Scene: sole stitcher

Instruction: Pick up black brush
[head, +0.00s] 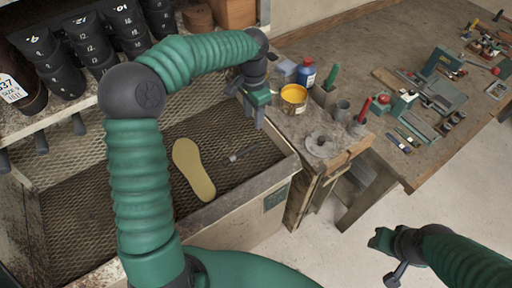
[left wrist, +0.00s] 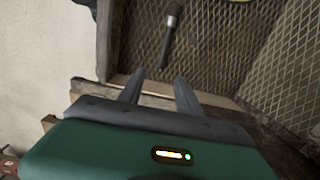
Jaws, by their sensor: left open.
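A small black brush (head: 242,154) lies on the mesh floor of the metal tray, right of a yellow insole (head: 192,168). In the left wrist view the brush (left wrist: 170,36) lies beyond the fingertips, apart from them, with its darker end nearer the top. My left gripper (head: 247,112) is above the tray's back right part, near the bench. In the left wrist view its two fingers (left wrist: 158,78) are spread with nothing between them. My right gripper (head: 384,243) is at the lower right, over the floor, away from the brush; its jaws are unclear.
The tray's raised rim (head: 240,191) surrounds the mesh. A yellow paint can (head: 294,97), a blue bottle (head: 306,72) and a grey round disc (head: 321,145) stand on the bench right of the tray. Dark shoe forms (head: 92,48) line a shelf at upper left. Mesh around the brush is clear.

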